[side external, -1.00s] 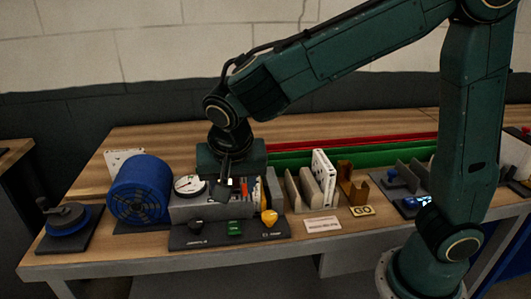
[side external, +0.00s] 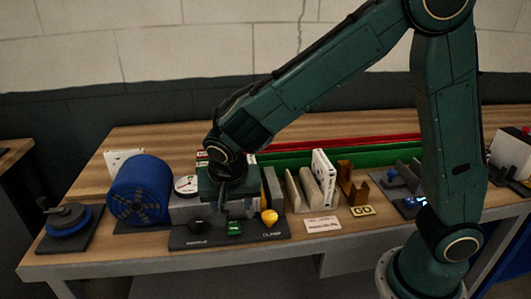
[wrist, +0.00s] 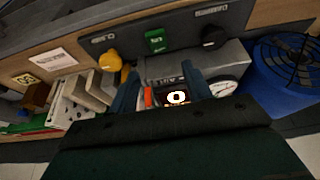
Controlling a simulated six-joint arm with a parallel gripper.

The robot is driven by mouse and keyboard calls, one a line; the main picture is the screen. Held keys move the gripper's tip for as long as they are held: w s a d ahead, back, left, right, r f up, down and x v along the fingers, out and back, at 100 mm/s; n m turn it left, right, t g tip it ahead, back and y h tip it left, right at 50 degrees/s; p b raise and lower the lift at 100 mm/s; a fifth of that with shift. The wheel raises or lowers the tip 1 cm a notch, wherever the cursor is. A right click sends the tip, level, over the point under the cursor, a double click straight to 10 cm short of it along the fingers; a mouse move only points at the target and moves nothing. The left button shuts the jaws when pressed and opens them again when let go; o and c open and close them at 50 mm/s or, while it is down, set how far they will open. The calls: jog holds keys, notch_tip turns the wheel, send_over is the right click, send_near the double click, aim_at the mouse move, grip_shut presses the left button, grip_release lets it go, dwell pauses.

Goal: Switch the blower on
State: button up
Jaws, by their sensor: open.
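The blower looks to be the blue drum (side external: 142,190) with a dark grille at the left of the bench; it also shows in the wrist view (wrist: 280,75). A dark control panel (side external: 215,240) in front carries a black knob (side external: 196,224), a green rocker switch (side external: 234,228) and a yellow knob (side external: 269,217). The wrist view shows the green rocker (wrist: 155,40), black knob (wrist: 213,36) and yellow knob (wrist: 110,61). My gripper (wrist: 161,78) is open, above the grey box behind the panel, apart from the rocker. Its fingertips are hard to make out in the side view.
A round gauge (side external: 187,185) sits on the grey box, left of my gripper. Upright pale plates (side external: 310,187) and a brown holder (side external: 352,184) stand to the right. A blue-ringed device (side external: 68,222) stands far left. The bench front strip is mostly clear.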

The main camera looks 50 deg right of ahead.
aim_at(233, 221)
jog(key=x, duration=0.7)
jog(key=shift+f, duration=0.15)
jog(key=c, duration=1)
jog(key=shift+s+a+t+h, duration=0.2)
jog(key=shift+t+h, duration=0.5)
jog(key=shift+s+a+t+h, duration=0.15)
jog(key=shift+t+h, duration=0.55)
